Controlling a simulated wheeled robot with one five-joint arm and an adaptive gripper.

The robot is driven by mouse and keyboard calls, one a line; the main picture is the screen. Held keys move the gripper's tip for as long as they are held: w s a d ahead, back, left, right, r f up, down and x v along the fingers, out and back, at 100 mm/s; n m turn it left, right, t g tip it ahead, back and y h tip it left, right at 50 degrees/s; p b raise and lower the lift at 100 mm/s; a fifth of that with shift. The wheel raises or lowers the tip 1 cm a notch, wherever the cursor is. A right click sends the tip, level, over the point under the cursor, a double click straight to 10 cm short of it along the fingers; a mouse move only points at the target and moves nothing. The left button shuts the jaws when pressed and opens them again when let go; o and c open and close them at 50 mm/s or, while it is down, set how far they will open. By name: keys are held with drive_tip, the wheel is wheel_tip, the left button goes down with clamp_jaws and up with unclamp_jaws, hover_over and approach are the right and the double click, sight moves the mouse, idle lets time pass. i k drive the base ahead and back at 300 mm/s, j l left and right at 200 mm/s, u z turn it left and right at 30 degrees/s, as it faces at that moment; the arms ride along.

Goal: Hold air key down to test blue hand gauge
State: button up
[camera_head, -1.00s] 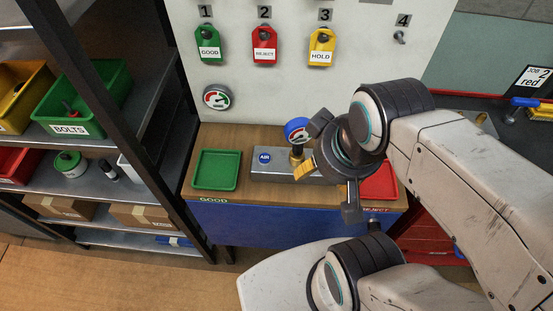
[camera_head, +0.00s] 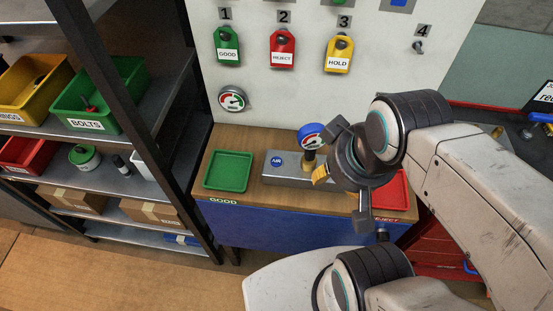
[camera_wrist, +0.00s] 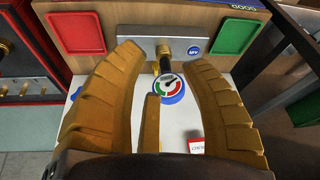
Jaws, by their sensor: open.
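The blue hand gauge (camera_head: 311,133) stands upright on a brass fitting on a grey metal block (camera_head: 290,180). Its dial has red, white and green parts; the reading is too small to tell. The round blue air key (camera_head: 278,161), marked AIR, is on the same block, left of the gauge. My gripper (camera_head: 322,172) is open beside the fitting, just right of the air key. I cannot tell whether a finger touches the gauge.
A green GOOD tray (camera_head: 228,171) lies left of the block, and a red REJECT tray (camera_head: 394,190) lies right, partly behind my arm. Tags hang on the white panel (camera_head: 300,95) behind, above a wall gauge (camera_head: 233,99). A shelf (camera_head: 175,130) with bins stands left.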

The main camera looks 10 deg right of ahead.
sight(275, 161)
drive_tip(key=j+u, duration=0.3)
drive_tip(key=u, duration=0.15)
drive_tip(key=j+u, duration=0.6)
drive_tip(key=u, duration=0.25)
drive_tip(key=i+j+u, duration=0.15)
drive_tip(key=u, duration=0.25)
drive_tip(key=j, duration=0.1)
